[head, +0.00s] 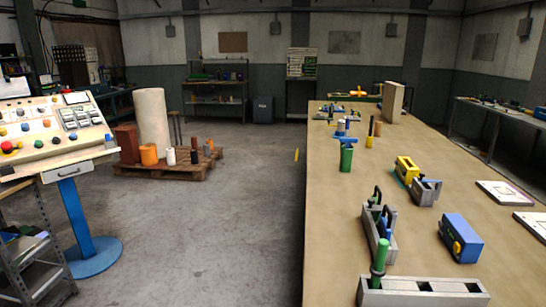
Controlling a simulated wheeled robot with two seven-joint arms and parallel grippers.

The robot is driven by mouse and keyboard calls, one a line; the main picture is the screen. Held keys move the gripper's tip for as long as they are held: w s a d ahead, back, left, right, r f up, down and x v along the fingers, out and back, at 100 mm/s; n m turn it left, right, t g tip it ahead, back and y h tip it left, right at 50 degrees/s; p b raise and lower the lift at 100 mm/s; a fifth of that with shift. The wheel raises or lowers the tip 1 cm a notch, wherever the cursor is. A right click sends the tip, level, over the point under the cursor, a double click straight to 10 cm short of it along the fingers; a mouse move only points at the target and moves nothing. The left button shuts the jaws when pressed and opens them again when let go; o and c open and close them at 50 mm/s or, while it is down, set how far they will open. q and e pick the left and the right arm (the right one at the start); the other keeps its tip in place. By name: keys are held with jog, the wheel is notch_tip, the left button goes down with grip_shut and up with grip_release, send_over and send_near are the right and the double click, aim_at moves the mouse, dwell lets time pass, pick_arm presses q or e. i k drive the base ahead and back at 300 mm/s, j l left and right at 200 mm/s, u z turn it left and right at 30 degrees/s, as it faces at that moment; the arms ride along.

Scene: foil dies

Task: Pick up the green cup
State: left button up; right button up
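A green cup (346,158) stands upright on the long tan workbench (325,240), near its left edge and toward the middle of its length. A small blue item shows at or just behind the cup's rim; I cannot tell whether it touches the cup. A separate green cylinder (381,254) stands at the grey slotted block near the front of the bench. Neither of my grippers is in view.
The bench holds a yellow block (406,169), a blue block (461,238), a grey holder (378,232) and a front slotted block (424,292). The floor (225,240) left of the bench is clear. A control console (55,130) and a loaded pallet (190,172) stand left.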

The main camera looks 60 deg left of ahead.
aim_at(346, 157)
jog(key=u, duration=1.5)
jog(key=i+j+u, duration=0.1)
jog(key=j, duration=0.25)
jog(key=i+j+u, duration=0.15)
jog(key=j, duration=0.25)
jog(key=j+u, duration=0.1)
jog(key=j, duration=0.25)
jog(key=i+j, duration=0.45)
jog(key=i, duration=0.15)
jog(key=i+j+u, duration=0.1)
jog(key=i+j, duration=0.3)
jog(key=i, duration=0.2)
jog(key=i+z, duration=0.2)
jog(key=i, duration=0.55)
jog(key=i+z, duration=0.2)
jog(key=i, duration=0.5)
jog(key=j, duration=0.1)
